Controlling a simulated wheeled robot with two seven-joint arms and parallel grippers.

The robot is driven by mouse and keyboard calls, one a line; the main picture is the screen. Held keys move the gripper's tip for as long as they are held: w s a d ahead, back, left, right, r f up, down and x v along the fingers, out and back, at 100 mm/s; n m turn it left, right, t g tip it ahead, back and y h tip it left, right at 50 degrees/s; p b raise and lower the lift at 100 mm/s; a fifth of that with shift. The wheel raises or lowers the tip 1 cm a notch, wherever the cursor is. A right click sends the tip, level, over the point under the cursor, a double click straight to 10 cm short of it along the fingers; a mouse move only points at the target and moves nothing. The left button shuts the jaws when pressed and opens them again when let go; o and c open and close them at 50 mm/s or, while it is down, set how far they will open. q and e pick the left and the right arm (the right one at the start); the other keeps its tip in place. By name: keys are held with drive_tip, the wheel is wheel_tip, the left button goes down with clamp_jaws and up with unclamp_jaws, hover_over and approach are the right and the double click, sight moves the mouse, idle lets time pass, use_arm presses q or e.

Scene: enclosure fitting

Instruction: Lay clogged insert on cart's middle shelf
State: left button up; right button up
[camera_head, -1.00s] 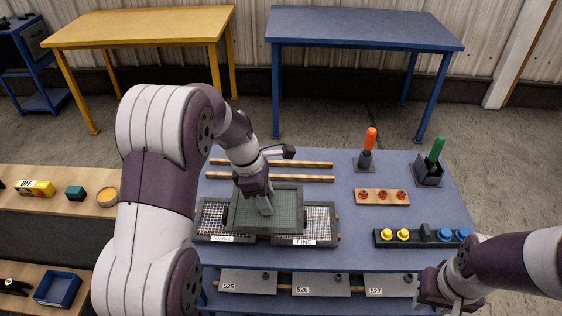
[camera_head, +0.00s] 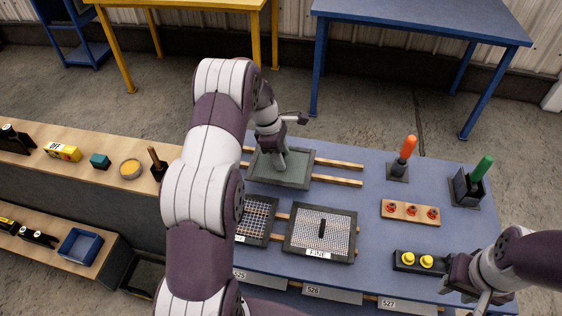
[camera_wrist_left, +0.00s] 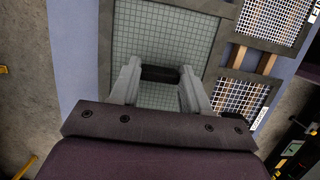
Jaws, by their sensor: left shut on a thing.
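The clogged insert (camera_head: 294,178) is a grey-green gridded panel in a dark frame, over the wooden rails at the back left of the blue table. I cannot tell whether it touches the rails. My left gripper (camera_head: 279,166) is shut on its black handle (camera_wrist_left: 160,73), with a finger at each end in the left wrist view. My right gripper (camera_head: 474,297) is low at the right; its jaws are too unclear to read. A blue shelved unit (camera_head: 77,38), possibly the cart, stands at the far top left, partly cut off.
The FINE insert (camera_head: 346,246) and a partly hidden mesh insert (camera_head: 257,207) lie on the blue table (camera_head: 350,150). Orange-handled (camera_head: 406,150) and green-handled (camera_head: 481,170) tools stand at the right. A wooden shelf unit (camera_head: 110,180) is left. Yellow (camera_head: 190,3) and blue (camera_head: 425,20) tables stand behind.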

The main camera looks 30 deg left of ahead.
use_arm(q)
wheel_tip(320, 180, down, 4)
drive_tip(key=shift+r+p, duration=0.15)
drive_tip(key=shift+p, duration=0.45)
drive_tip(key=shift+w+a+f, duration=0.1)
drive_tip(key=shift+w+f, duration=0.05)
drive_tip(key=shift+f, duration=0.1)
drive_tip(key=o, duration=1.2)
drive_tip(key=shift+f, duration=0.1)
drive_tip(key=shift+c, duration=0.2)
